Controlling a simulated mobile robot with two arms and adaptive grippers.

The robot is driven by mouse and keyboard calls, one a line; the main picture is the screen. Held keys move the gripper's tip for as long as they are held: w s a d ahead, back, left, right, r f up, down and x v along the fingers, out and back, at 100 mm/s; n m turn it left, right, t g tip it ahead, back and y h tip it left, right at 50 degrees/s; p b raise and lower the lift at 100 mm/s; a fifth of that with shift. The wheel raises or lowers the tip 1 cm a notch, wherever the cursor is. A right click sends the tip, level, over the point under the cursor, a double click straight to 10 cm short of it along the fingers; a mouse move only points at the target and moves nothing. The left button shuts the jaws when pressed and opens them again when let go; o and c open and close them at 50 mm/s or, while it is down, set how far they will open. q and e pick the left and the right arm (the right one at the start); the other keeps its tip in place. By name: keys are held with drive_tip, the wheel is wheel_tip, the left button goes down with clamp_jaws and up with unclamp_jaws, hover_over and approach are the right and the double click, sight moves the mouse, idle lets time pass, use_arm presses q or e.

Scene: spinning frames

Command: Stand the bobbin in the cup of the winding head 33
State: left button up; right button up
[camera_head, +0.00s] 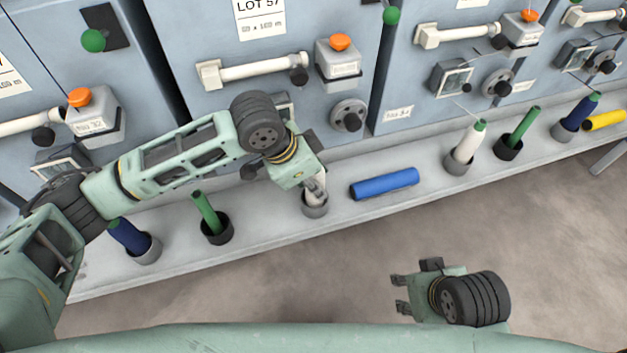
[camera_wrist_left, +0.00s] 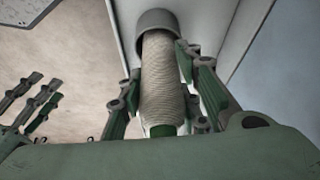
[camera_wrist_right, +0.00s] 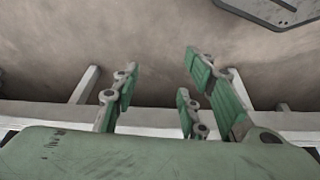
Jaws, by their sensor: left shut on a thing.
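A cream wound bobbin (camera_wrist_left: 160,75) with a green end stands between the fingers of my left gripper (camera_head: 314,186), which is shut on it. The bobbin's far end is inside the mouth of a grey cup (camera_wrist_left: 156,20) in the left wrist view. The cup (camera_head: 315,209) sits on the ledge below the middle machine; how deep the bobbin goes in is hard to tell. Much of the bobbin is hidden behind the gripper in the head view. My right gripper (camera_head: 399,293) is open and empty over the floor, away from the ledge.
A blue bobbin (camera_head: 384,184) lies on the ledge (camera_head: 270,224) right of the cup. To the left, a dark cup holds a green tube (camera_head: 207,212) and another holds a blue bobbin (camera_head: 128,236). More cups with bobbins and a yellow bobbin (camera_head: 604,120) are at the right.

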use_arm(q)
drive_tip(key=shift+f, duration=0.25)
use_arm(e)
drive_tip(key=shift+w+f, duration=0.1)
drive_tip(key=shift+f, duration=0.3)
use_arm(q)
drive_tip(key=o, duration=1.2)
use_arm(e)
drive_tip(key=shift+f, duration=0.15)
drive_tip(key=shift+w, duration=0.1)
use_arm(q)
drive_tip(key=shift+r, duration=0.15)
drive_tip(key=shift+a+r, duration=0.1)
drive_tip(key=shift+r, duration=0.4)
drive_tip(key=s+a+r+p, duration=0.1)
drive_tip(key=s+a+r, duration=0.1)
drive_tip(key=a, duration=0.4)
drive_tip(key=s+a+r+p, duration=0.2)
drive_tip(key=s+a, duration=0.1)
drive_tip(key=a, duration=0.3)
drive_tip(key=shift+s+a, duration=0.25)
drive_tip(key=shift+s, duration=0.1)
use_arm(e)
wheel_tip(320, 180, down, 10)
drive_tip(key=shift+w+a+r+g, duration=0.2)
drive_tip(key=shift+w+g, duration=0.1)
drive_tip(key=shift+w, duration=0.15)
